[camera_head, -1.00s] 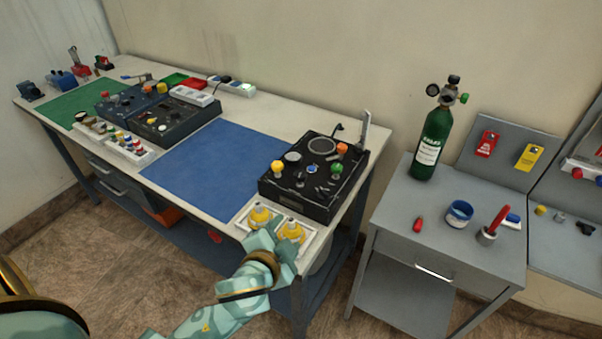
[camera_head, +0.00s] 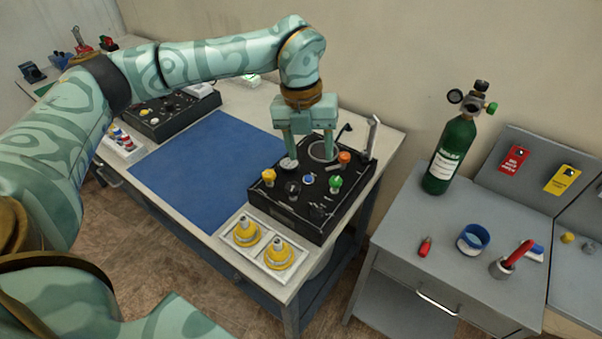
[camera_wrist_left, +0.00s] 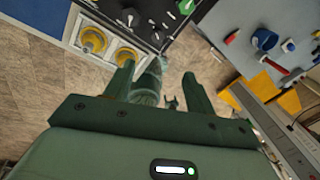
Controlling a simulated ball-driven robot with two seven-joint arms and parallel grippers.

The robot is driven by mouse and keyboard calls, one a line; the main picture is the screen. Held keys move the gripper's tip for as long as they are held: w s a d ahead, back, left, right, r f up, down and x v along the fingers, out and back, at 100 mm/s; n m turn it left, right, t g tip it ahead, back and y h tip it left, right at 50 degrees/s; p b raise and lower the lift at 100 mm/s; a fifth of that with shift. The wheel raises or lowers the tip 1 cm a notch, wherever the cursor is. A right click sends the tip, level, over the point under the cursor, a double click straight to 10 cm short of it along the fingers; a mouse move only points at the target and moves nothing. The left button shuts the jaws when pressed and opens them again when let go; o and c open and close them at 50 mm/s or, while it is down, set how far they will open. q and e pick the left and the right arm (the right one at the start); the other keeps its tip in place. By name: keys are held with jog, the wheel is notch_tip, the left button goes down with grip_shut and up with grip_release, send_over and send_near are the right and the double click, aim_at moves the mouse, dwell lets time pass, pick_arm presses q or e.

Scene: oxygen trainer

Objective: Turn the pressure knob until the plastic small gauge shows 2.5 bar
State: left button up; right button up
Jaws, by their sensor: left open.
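The black control panel (camera_head: 272,196) stands on the right end of the bench. It carries coloured knobs, dark knobs, a large round dial (camera_head: 322,151) and a smaller pale round dial (camera_head: 288,164). The dial readings are too small to make out, and I cannot tell which knob is the pressure knob. My left gripper (camera_head: 307,163) is open and empty, pointing down, and covers the panel's back part in the head view. In the left wrist view its fingers (camera_wrist_left: 158,82) show over floor, with the panel (camera_wrist_left: 130,14) beyond, so it appears apart from the panel.
A white tray (camera_head: 263,261) with two yellow fittings sits at the bench's front edge. A blue mat (camera_head: 197,165) lies left of the panel. A green cylinder (camera_head: 452,155) stands on the grey side table (camera_head: 408,228). A gap separates bench and table.

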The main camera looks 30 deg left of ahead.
pick_arm(q)
jog(key=r+n+y, duration=0.2)
send_over(293, 187)
notch_tip(293, 187, down, 16)
jog(key=b, duration=0.3)
jog(key=shift+f, duration=0.1)
